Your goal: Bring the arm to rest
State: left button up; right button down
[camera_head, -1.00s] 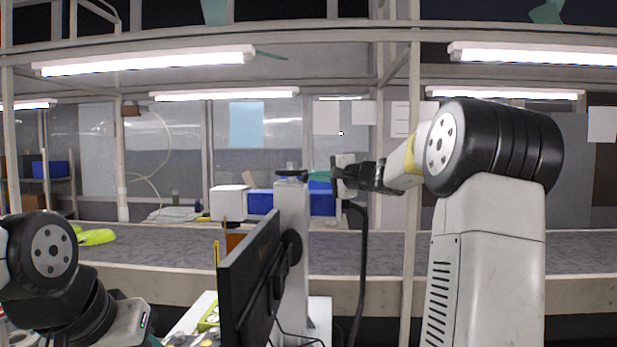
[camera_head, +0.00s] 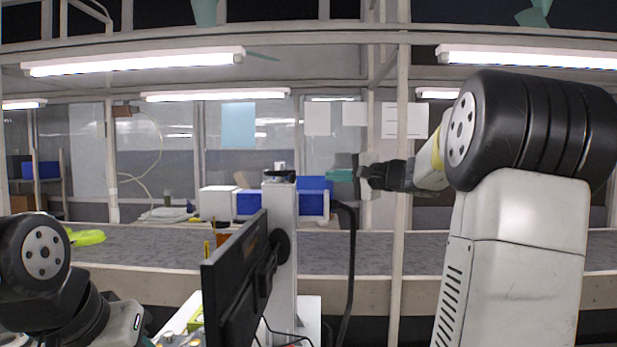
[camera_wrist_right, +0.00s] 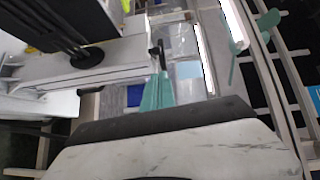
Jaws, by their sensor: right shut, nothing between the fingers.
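My right arm rises on the right side of the head view and reaches left at mid height. Its gripper (camera_head: 334,175) has teal fingers and points left, in front of the blue bins and behind the monitor post as seen here. The fingers are together with nothing between them. In the right wrist view the teal fingers (camera_wrist_right: 157,92) also lie side by side, empty. My left arm is folded at the lower left of the head view. Its gripper fingers cannot be made out at the bottom edge.
A black monitor (camera_head: 236,282) on a white post (camera_head: 283,240) stands close in front. A grey conveyor (camera_head: 400,252) runs across behind it. Blue bins (camera_head: 248,204), a white box (camera_head: 217,203) and a yellow-green item (camera_head: 88,237) lie along it. An upright frame post (camera_head: 399,210) stands near the right arm.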

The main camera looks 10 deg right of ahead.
jog(key=s+a+f+n+g, duration=0.3)
jog(key=s+a+f, duration=0.2)
jog(key=s+a, duration=0.3)
jog(key=s+a+f+n+g, duration=0.3)
jog(key=s+a+f+g, duration=0.15)
jog(key=s, duration=0.55)
jog(key=s+d+f+n+g+h, duration=0.1)
jog(key=s+f+n+h, duration=0.5)
jog(key=s+f, duration=0.7)
jog(key=shift+s+d, duration=0.5)
jog(key=shift+s, duration=0.6)
